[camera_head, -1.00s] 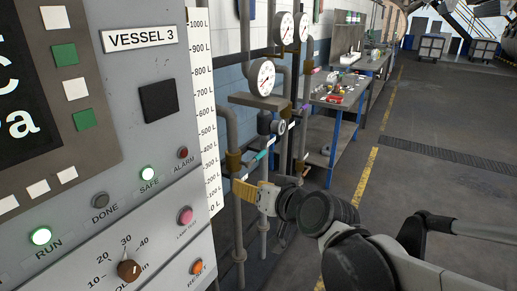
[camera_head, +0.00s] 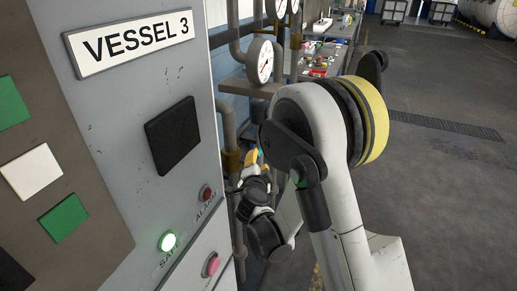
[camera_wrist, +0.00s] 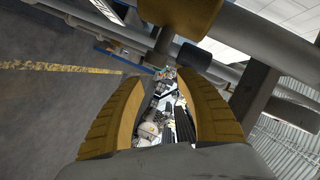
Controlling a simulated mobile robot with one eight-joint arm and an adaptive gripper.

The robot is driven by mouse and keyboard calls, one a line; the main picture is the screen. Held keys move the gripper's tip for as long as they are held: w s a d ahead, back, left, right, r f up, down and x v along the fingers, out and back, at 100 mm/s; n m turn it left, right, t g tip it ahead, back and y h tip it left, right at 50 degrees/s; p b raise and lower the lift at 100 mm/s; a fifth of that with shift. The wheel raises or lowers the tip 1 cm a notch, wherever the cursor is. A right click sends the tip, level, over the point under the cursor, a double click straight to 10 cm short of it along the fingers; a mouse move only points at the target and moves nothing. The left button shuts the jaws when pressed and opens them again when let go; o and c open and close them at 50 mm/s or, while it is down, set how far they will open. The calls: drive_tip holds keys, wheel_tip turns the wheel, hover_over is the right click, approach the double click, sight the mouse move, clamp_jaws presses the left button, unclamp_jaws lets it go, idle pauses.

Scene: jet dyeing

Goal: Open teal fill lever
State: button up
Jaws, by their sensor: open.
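My gripper (camera_head: 254,158) is small in the head view, beyond the panel and beside the vertical pipes. In the wrist view its two yellow-brown fingers (camera_wrist: 160,80) are apart with an open gap between them. No object is clearly held there. A small teal patch (camera_head: 261,157) shows right by the gripper in the head view, perhaps part of the teal fill lever. My arm hides most of that area. I cannot make out the lever in the wrist view, nor whether the fingers touch it.
The Vessel 3 panel (camera_head: 193,75) stands close on the left. Grey pipes with brass fittings (camera_head: 230,160) and a round gauge (camera_head: 260,62) stand behind my gripper. In the wrist view a brass-coloured block (camera_wrist: 180,14) and pipes lie close by. The floor (camera_head: 450,200) at right is clear.

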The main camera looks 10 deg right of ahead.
sight(260, 150)
drive_tip(key=b+x, duration=0.2)
drive_tip(key=x, duration=0.7)
clamp_jaws()
